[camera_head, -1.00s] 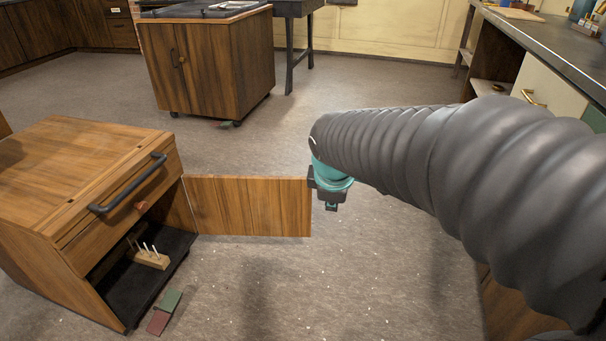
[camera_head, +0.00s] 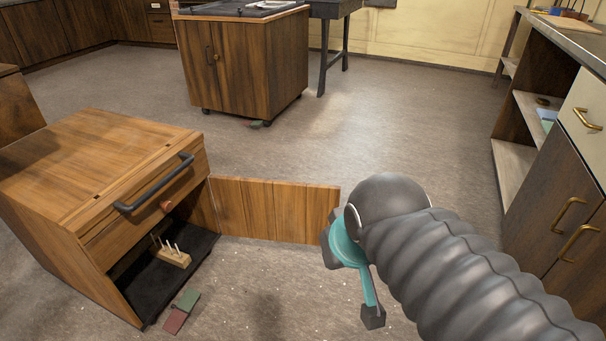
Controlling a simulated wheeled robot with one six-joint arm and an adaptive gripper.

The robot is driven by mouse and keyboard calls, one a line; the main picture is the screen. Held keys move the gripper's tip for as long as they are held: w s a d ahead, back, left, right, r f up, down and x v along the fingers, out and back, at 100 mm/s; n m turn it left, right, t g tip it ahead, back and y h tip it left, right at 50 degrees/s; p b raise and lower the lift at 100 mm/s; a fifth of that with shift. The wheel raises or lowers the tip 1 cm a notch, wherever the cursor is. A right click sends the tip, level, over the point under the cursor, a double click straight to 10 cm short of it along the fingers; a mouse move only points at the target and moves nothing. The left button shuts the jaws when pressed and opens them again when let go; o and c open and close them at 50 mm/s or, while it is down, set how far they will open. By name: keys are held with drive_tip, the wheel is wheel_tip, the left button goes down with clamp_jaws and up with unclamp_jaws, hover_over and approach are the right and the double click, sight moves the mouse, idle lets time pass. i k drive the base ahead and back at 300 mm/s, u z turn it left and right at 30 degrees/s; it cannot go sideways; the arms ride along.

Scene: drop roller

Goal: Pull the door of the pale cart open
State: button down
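The pale wooden cart (camera_head: 110,150) stands at the left, with a dark bar handle (camera_head: 155,185) on its drawer front. Its door (camera_head: 275,208) stands swung wide open, reaching right from the cart's far front corner. The lower compartment is open to view, with a dark floor (camera_head: 165,275). My gripper (camera_head: 352,285) is just right of the door's free edge. Its fingers look spread apart with nothing between them. The near finger hangs low; the other is partly hidden behind the teal part. I cannot tell whether the gripper touches the door edge.
A pegged wooden block (camera_head: 172,255) sits inside the compartment. A green and red block (camera_head: 182,310) lies on the floor before the cart. A darker cart (camera_head: 245,65) stands behind. A counter with shelves and cabinets (camera_head: 560,170) lines the right. The middle floor is clear.

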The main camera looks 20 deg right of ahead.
sight(268, 210)
drive_tip(key=z, duration=0.05)
drive_tip(key=i, duration=0.95)
drive_tip(key=z, duration=0.65)
